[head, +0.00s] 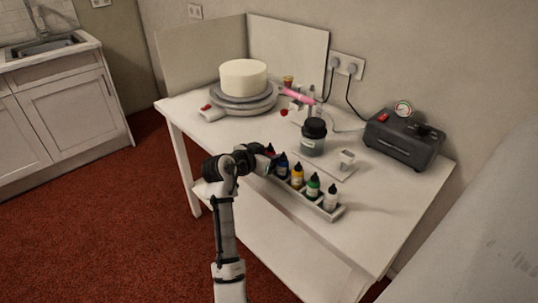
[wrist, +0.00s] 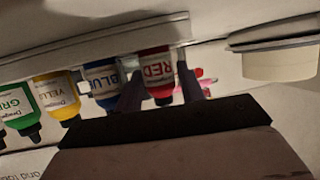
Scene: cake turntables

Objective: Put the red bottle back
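The red bottle (wrist: 158,72), with a white "RED" label and black cap, is between the two fingers of my gripper (wrist: 162,82) in the wrist view. In the head view the red bottle (head: 270,150) shows only in part behind my gripper. It is in line with the row, at the left end of the narrow white tray (head: 325,214). The blue bottle (head: 282,166) stands right beside it. Whether its base rests on the tray floor is hidden.
The yellow (head: 297,177), green (head: 313,187) and white (head: 331,198) bottles fill the row. A cake (head: 243,77) sits on a turntable (head: 242,104); a black compressor (head: 403,140) is at right.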

